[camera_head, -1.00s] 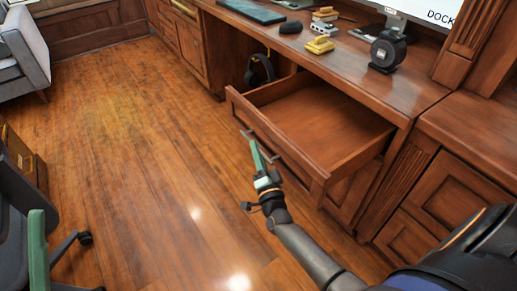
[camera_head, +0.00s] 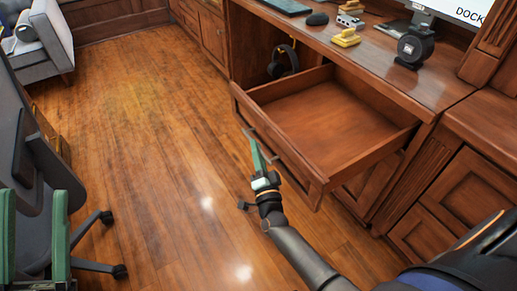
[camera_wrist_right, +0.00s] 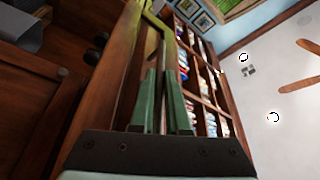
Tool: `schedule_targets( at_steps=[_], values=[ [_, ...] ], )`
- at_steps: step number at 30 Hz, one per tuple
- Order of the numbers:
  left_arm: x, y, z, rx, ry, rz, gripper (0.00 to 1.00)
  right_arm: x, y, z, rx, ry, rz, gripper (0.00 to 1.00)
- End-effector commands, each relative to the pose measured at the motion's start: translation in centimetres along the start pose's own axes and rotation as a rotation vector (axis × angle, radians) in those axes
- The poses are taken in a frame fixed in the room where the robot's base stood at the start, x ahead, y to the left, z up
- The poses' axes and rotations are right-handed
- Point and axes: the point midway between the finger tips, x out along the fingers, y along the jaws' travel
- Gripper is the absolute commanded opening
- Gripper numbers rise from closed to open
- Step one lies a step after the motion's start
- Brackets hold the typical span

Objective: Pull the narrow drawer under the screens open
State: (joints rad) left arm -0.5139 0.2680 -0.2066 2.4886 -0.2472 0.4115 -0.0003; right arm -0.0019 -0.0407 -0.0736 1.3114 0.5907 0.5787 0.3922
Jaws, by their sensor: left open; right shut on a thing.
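The wooden drawer (camera_head: 330,118) under the desktop stands far out, and its empty inside shows in the head view. My right gripper (camera_head: 257,158) is at the drawer's front, shut on its bar handle (camera_head: 248,134). In the right wrist view the green fingers of my right gripper (camera_wrist_right: 164,100) stand on both sides of the thin handle (camera_wrist_right: 163,60). My left gripper (camera_head: 35,238) is open and empty at the lower left of the head view, away from the drawer, over the floor beside a dark chair.
A monitor (camera_head: 455,10), a black round device (camera_head: 414,48) and a yellow item (camera_head: 345,38) are on the desktop (camera_head: 385,65). Headphones (camera_head: 284,62) hang below it. A dark office chair (camera_head: 45,150) stands at left. The floor between is clear.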

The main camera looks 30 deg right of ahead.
Motion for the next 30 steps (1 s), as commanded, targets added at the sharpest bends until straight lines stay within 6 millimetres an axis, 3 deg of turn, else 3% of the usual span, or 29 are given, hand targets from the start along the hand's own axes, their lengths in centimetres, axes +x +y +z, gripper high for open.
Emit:
schedule_targets(
  at_steps=[7, 8, 15, 26, 30],
  values=[
    [0.0, 0.0, 0.0, -0.001, 0.000, -0.001, 0.50, -0.1, 0.1, 0.0, 0.000, 0.000, 0.001, 0.00],
    [0.0, 0.0, 0.0, -0.001, 0.000, -0.001, 0.50, -0.1, 0.1, 0.0, 0.000, 0.000, 0.002, 0.16],
    [0.1, -0.1, -0.4, -0.001, 0.010, -0.002, 0.50, 0.0, 0.1, 0.0, 0.000, 0.000, 0.001, 0.43],
    [0.3, -0.2, -0.5, -0.005, 0.004, -0.004, 0.50, -0.9, 0.1, 0.0, 0.000, -0.002, 0.003, 0.43],
    [-0.1, 0.0, 2.5, -0.033, -0.110, -0.008, 0.50, -3.1, 0.0, 0.0, 0.000, -0.003, 0.004, 0.43]
  ],
)
